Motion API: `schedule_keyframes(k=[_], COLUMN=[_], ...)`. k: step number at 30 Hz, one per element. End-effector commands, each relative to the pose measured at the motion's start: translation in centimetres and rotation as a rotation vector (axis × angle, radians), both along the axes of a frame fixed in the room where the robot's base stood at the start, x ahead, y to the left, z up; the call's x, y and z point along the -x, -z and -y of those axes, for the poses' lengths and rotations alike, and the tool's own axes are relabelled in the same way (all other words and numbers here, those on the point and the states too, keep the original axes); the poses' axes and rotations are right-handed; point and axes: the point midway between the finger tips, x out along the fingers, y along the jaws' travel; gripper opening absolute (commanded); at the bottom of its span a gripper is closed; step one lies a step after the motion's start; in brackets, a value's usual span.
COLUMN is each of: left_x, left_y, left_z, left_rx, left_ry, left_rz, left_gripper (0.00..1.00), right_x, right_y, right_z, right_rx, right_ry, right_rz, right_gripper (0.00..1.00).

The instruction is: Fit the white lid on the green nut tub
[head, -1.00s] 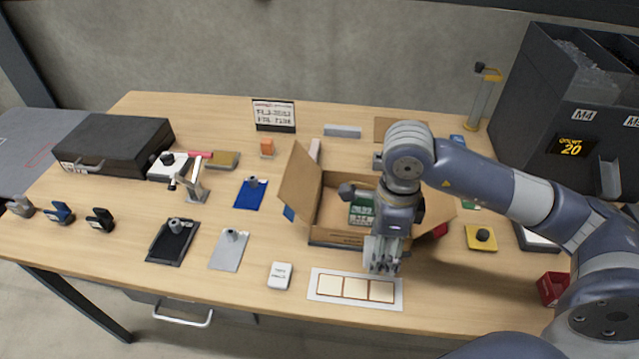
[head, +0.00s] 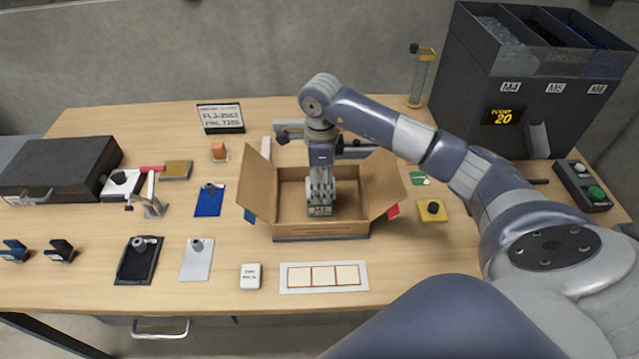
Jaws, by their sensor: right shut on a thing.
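A small green block-like thing with pale markings (head: 319,211), which looks like the green nut tub, is inside the open cardboard box (head: 290,232). My right gripper (head: 320,198) points down into the box, with its fingers shut at the top of this green thing. The fingers hide most of it, and I cannot tell whether it touches the box floor. I cannot make out the white lid for certain. My left gripper is not in view.
The box's flaps stand open left and right. A white strip with three cream squares (head: 324,277) and a small white block (head: 250,276) lie in front. A black case (head: 60,165) is at left, dark bins (head: 520,90) at back right. The front left tabletop is partly clear.

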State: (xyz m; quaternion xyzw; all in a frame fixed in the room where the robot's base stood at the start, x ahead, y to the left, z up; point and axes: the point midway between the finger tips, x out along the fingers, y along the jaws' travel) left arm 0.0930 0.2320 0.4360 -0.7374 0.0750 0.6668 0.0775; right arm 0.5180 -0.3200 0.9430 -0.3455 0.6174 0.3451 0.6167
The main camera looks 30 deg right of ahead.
Motion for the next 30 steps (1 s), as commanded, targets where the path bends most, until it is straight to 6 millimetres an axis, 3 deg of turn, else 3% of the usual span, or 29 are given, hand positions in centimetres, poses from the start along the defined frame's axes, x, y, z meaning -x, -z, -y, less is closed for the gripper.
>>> schedule_keyframes(k=[6,12,24,25,27,30], left_x=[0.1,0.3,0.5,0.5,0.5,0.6], left_y=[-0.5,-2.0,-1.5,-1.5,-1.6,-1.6], left_z=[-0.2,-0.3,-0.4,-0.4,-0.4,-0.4], left_rx=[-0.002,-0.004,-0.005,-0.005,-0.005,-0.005], left_ry=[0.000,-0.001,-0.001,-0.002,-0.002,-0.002], left_rz=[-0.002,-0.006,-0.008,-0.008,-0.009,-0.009], left_gripper=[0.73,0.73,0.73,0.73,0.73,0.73], right_x=[-1.2,-1.0,-1.1,-1.1,-1.1,-1.1], right_y=[0.0,3.0,4.0,4.0,3.9,3.9], right_z=[0.5,0.4,0.5,0.5,0.5,0.5], right_rx=[-0.002,-0.002,-0.001,0.000,-0.001,-0.001], right_ry=[0.000,0.000,-0.001,-0.001,-0.001,-0.001], right_rz=[0.000,-0.002,0.001,0.001,0.001,0.001], right_gripper=[0.36,0.36,0.36,0.60,0.76,0.78])
